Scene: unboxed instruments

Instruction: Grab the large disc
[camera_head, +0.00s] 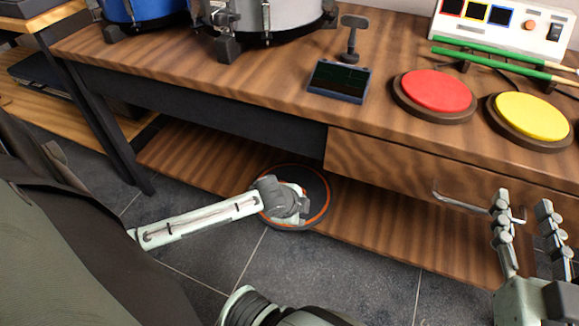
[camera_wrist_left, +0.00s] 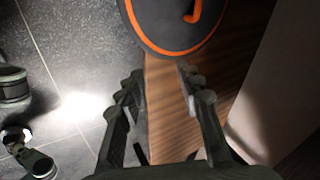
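The large disc (camera_head: 317,184) is dark with an orange ring. In the head view it is at the lower shelf, overlapping the shelf's front edge, and my left arm covers much of it. In the left wrist view the disc (camera_wrist_left: 160,25) is at the top, cut off by the frame, with an orange mark on its face. My left gripper (camera_wrist_left: 160,92) is open, its two fingers apart, just short of the disc with nothing between them. My right gripper (camera_head: 524,203) is open and empty in front of the drawer at the right.
The wooden lower shelf (camera_head: 375,222) runs under the tabletop. A drawer handle (camera_head: 465,200) is close to my right gripper. A red pad (camera_head: 437,91), a yellow pad (camera_head: 532,116) and drums (camera_head: 272,20) stand on the tabletop. Grey floor tiles (camera_head: 340,275) are clear in front.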

